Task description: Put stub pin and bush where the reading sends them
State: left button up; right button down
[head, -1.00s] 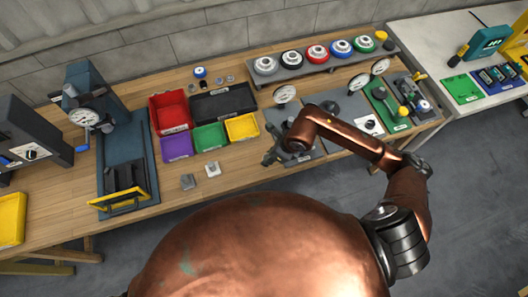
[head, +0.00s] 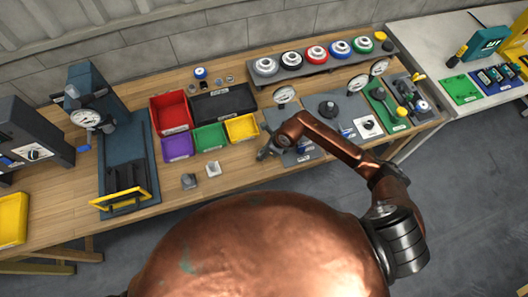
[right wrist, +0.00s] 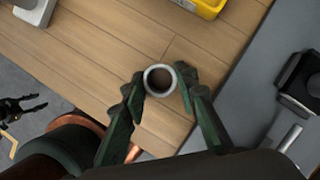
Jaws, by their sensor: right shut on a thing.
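My right gripper (right wrist: 162,84) has its two dark green fingers shut on a pale grey ring, which looks like the bush (right wrist: 161,67). In the right wrist view I look into its round bore, over bare wooden bench top. In the head view my right gripper (head: 267,152) is near the bench's front edge, right of the two small grey blocks and left of the grey plates. The bush is too small to make out there. Part of a black gripper, apparently my left (right wrist: 22,108), shows at the left edge of the wrist view. I cannot identify the stub pin.
Red (head: 172,127), black (head: 222,118), purple (head: 176,158), green (head: 210,151) and yellow (head: 242,141) trays stand mid-bench. A gauge stand (head: 86,120) is left. A dark knobbed part (head: 327,108) sits on a grey plate. Two grey blocks (head: 189,181) (head: 213,169) lie in front.

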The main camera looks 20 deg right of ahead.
jog(key=shift+f, duration=0.1)
jog(key=c, duration=1.5)
grip_release()
jog(key=v, duration=1.2)
jog(key=shift+w+b, duration=0.1)
jog(key=shift+b, duration=0.3)
